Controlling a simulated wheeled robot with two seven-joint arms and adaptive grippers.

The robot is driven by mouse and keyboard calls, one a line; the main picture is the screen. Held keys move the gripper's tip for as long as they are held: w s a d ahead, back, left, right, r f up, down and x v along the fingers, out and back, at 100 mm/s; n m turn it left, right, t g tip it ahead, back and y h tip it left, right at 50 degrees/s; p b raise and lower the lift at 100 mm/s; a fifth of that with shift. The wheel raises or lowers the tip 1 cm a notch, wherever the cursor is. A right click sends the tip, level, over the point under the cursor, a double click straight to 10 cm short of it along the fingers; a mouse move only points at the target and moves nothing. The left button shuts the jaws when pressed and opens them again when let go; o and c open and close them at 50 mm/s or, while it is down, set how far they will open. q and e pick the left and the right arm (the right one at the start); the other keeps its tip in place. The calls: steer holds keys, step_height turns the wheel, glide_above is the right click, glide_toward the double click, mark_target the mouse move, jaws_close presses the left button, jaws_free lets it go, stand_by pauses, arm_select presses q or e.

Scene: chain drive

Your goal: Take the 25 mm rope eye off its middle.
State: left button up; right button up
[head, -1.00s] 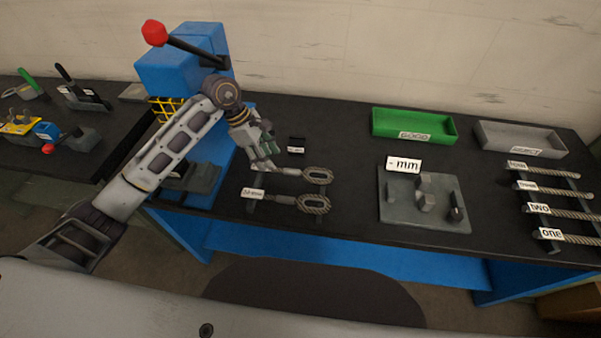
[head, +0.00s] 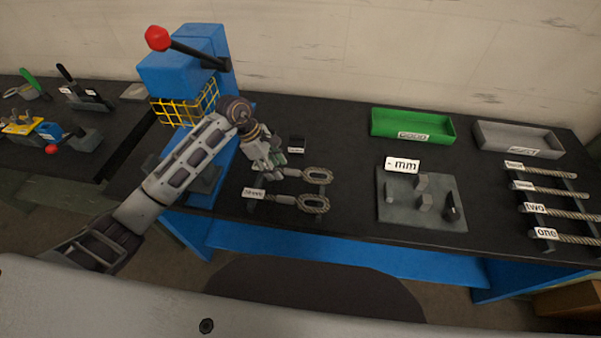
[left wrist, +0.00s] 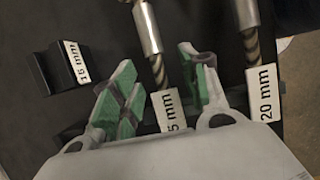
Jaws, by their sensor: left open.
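The 25 mm rope eye (head: 318,175), a grey rope loop with a metal sleeve, lies on its rest, the farther of two on the bench. In the left wrist view its sleeve (left wrist: 147,30) and a bit of rope run up between my fingers; its label (left wrist: 167,112) is partly hidden and reads "5 mm". My left gripper (head: 276,165) is open at the label end of this eye. In the left wrist view its green-padded fingers (left wrist: 162,85) are on either side of the rope, with nothing held. How high they are is unclear. My right gripper is not in view.
The 20 mm rope eye (head: 313,204) lies close in front, parallel. A small black 16 mm rest (head: 297,144) behind is empty. A blue press (head: 185,75) with a yellow guard stands left. A grey fixture plate (head: 440,217), green tray (head: 412,123) and grey tray (head: 518,139) are right.

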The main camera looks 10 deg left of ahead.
arm_select(q)
steer(key=shift+c, duration=0.2)
jaws_close()
steer(key=shift+r, duration=0.15)
step_height(320, 180, up, 10)
steer(key=b, duration=0.1)
steer(key=shift+b, duration=0.35)
stand_by(0.5)
steer(key=shift+s, duration=0.1)
stand_by(0.5)
